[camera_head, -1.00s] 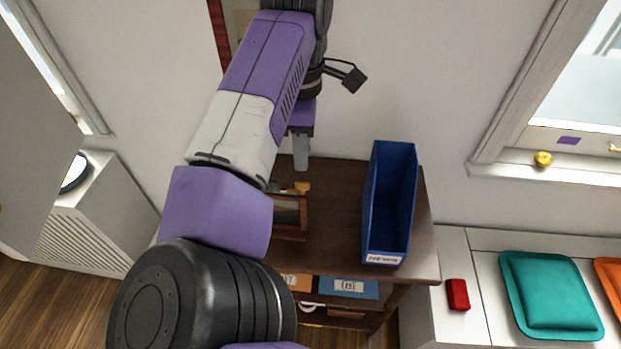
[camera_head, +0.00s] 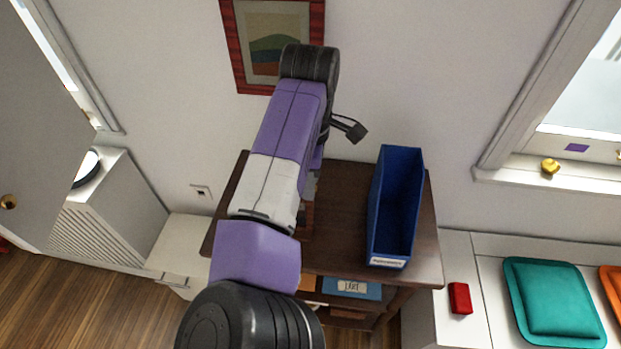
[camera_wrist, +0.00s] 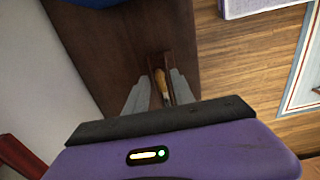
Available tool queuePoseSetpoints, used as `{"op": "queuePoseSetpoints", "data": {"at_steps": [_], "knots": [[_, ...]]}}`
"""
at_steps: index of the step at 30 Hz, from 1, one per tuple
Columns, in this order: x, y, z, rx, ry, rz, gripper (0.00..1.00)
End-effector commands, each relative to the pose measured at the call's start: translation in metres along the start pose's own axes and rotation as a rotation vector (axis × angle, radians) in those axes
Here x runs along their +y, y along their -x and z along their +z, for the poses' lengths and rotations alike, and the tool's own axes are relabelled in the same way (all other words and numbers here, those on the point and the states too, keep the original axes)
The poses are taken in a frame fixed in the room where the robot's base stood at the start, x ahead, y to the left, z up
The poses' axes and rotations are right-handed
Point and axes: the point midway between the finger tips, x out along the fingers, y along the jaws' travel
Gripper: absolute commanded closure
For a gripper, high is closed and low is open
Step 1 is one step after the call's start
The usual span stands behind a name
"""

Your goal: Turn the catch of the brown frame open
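The small brown frame (camera_wrist: 151,62) stands on the dark wooden cabinet top and is seen from above in the wrist view. A yellow-brown piece on it, which looks like the catch (camera_wrist: 161,82), lies between my fingers. My gripper (camera_wrist: 160,76) is open, with one pale finger on each side of the frame and catch. I cannot tell whether the fingers touch either one. In the head view my arm hides the gripper and most of the frame.
A tall blue bin (camera_head: 377,225) stands on the cabinet top (camera_head: 342,215), right of my arm. A red-framed picture (camera_head: 232,50) hangs on the wall behind. A red block (camera_head: 460,298) and teal cushion (camera_head: 552,300) lie on the white bench at right.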

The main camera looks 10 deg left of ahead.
Motion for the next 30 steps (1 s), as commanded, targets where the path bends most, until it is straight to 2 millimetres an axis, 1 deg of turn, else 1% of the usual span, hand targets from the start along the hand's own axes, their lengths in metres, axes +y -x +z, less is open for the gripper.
{"op": "queuePoseSetpoints", "data": {"at_steps": [1, 3, 6, 15, 20, 25, 30], "knots": [[0.0000, 0.0001, 0.0000, 0.000, 0.000, 0.000, 0.70], [0.0000, 0.0001, 0.0001, 0.000, 0.000, 0.000, 0.84], [0.0000, 0.0002, 0.0001, 0.000, 0.000, 0.000, 1.00], [0.0000, 0.0005, 0.0000, 0.000, 0.006, 0.000, 1.00], [0.0000, 0.0008, -0.0002, -0.001, 0.042, -0.001, 1.00], [0.0003, 0.0009, -0.0006, 0.000, 0.132, -0.001, 1.00], [0.0003, 0.0008, -0.0014, 0.002, 0.272, -0.001, 1.00]]}}
